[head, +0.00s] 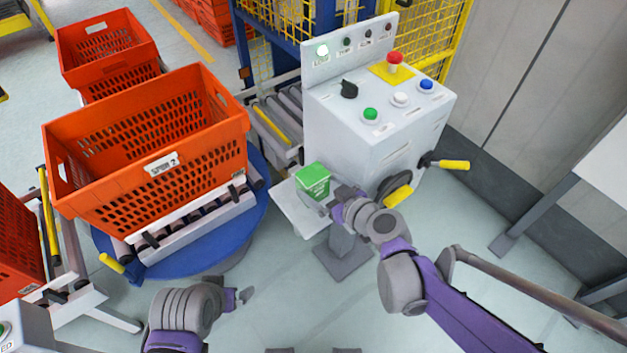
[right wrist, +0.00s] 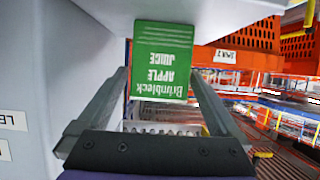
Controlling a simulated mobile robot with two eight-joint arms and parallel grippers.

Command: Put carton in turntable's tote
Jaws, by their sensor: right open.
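The carton (head: 313,180) is a small green and white box labelled apple juice. It stands on a small white shelf (head: 298,212) on the left side of the grey control console. In the right wrist view the carton (right wrist: 163,60) appears upside down between my open fingers. My right gripper (head: 332,200) is open beside the carton; contact cannot be told. The turntable (head: 225,238) is a blue disc with a roller stand on top. The turntable's orange tote (head: 215,150) sits on that stand and looks empty. My left gripper (head: 240,295) is low, away from the carton; its opening is unclear.
The console (head: 370,130) with buttons and yellow-handled cranks stands behind the shelf. Another orange tote (head: 105,45) is behind the turntable, and one (head: 15,245) is at the left edge. A roller conveyor (head: 278,115) runs behind. Floor in front is clear.

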